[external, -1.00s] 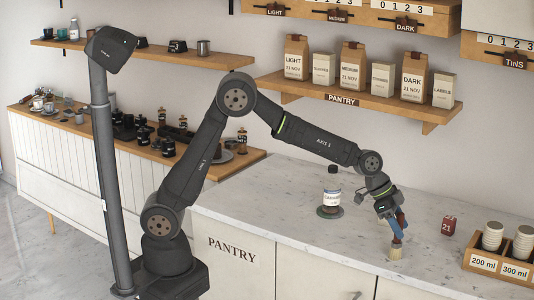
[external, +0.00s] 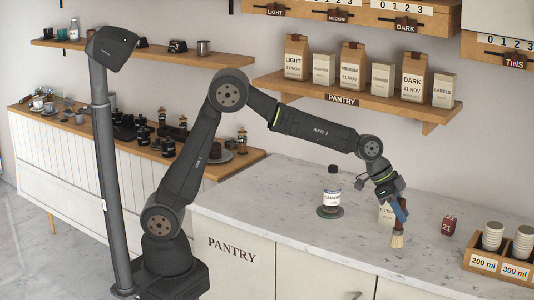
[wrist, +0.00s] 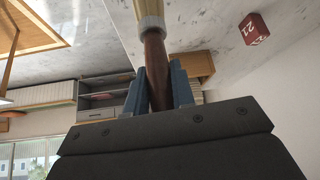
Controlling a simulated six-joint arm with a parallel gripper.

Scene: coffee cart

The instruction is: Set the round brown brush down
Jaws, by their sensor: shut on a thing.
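The round brown brush (external: 398,240) has a brown handle, a pale ferrule and light bristles. My gripper (external: 401,210) is shut on its handle, and the bristles point down over the marble counter near its front edge. I cannot tell whether the bristle tips touch the counter. In the wrist view the blue fingers of my gripper (wrist: 160,88) pinch the brown handle, and the brush (wrist: 155,60) extends to the top edge, where the bristles are partly cut off.
A labelled jar (external: 332,199) stands on a round green base to the left. A red block marked 21 (external: 448,225) and a wooden cup box (external: 497,264) are to the right. Counter between jar and brush is mostly bare.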

